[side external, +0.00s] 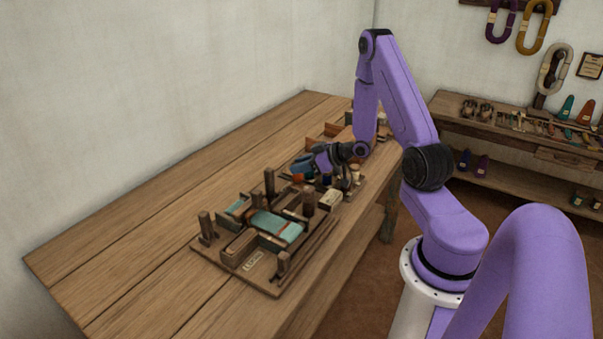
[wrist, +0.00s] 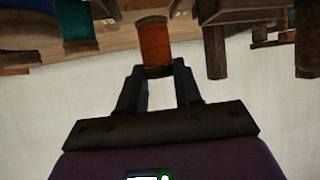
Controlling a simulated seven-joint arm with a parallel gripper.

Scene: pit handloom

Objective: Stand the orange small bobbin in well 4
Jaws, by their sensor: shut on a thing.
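The small wooden loom (side external: 232,246) with teal cloth (side external: 275,226) and upright posts stands on the bench (side external: 130,240). Small pieces crowd the bench's right edge near my gripper. The bench's left side is clear. Dark posts (wrist: 216,50) and a teal spool (wrist: 78,30) flank the bobbin in the wrist view.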

